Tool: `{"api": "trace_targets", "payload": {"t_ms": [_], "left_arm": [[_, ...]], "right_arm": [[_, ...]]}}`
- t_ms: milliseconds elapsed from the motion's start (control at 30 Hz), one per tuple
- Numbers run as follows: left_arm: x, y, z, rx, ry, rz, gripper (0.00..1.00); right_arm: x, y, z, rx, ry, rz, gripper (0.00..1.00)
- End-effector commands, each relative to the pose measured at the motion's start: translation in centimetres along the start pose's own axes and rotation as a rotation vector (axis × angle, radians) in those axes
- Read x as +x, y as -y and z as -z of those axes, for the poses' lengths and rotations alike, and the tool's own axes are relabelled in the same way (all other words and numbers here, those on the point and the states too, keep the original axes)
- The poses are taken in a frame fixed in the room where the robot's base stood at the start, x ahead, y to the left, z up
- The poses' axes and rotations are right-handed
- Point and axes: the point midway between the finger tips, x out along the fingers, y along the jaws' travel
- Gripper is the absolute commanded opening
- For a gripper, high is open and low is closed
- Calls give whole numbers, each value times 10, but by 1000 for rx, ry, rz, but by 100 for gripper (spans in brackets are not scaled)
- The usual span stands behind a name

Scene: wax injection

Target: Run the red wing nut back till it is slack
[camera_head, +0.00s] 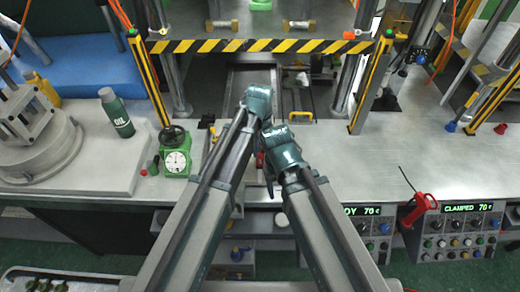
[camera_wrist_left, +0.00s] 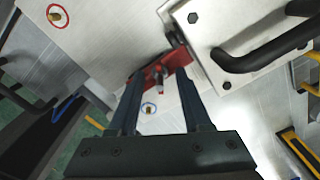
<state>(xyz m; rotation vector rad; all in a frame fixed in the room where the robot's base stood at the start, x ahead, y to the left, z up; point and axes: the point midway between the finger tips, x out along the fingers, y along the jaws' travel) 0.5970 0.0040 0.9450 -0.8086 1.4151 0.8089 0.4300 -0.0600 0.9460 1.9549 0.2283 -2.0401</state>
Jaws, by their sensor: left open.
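The red wing nut (camera_wrist_left: 153,76) shows in the left wrist view as a red bar with a stud end at its middle, beside a bolted metal block. My left gripper (camera_wrist_left: 159,78) is open, with a fingertip near each end of the nut. Whether the fingertips touch it I cannot tell. In the head view a small red patch (camera_head: 260,160) shows between my two arms; my arms hide most of that spot. The jaws of my right arm do not show.
A black handle (camera_wrist_left: 262,55) on a metal plate (camera_wrist_left: 225,25) stands close on the right in the left wrist view. In the head view, a green dial gauge (camera_head: 176,160) and an oil bottle (camera_head: 116,113) stand left. A red-handled tool (camera_head: 420,208) is at right.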

Motion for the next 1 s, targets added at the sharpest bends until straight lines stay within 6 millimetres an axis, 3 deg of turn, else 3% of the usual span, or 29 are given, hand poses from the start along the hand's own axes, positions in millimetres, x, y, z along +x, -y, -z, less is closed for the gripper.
{"api": "trace_targets", "payload": {"t_ms": [133,400,767,1000], "left_arm": [[-1,0,0,0,0,0,47],[-1,0,0,0,0,0,0],[-1,0,0,-9,0,0,0],[-1,0,0,-103,0,0,0]], "right_arm": [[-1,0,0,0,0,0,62],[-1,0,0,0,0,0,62],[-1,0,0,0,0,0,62],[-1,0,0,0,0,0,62]]}}
